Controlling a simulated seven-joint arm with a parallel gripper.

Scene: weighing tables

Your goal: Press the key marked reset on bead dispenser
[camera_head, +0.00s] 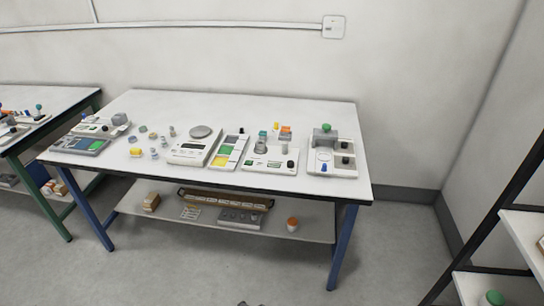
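I cannot tell for sure which device is the bead dispenser. Several devices stand on the white table (270,105). One is a white unit with a grey round part and a black knob (270,165), right of the middle. Another is a white and grey unit with a green knob on top and blue and black knobs (333,168), near the right end. No marking is legible, so the reset key cannot be picked out. My gripper is not recognisable in view; only a small dark shape shows at the bottom edge.
A scale with a round grey pan (190,152) and a panel with coloured fields (229,152) stand mid-table. Small jars and weights lie left of them. A lower shelf (165,212) holds boxes and a tray. Another table (45,97) is at left, dark-framed shelving (525,225) at right. The front floor is mostly clear.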

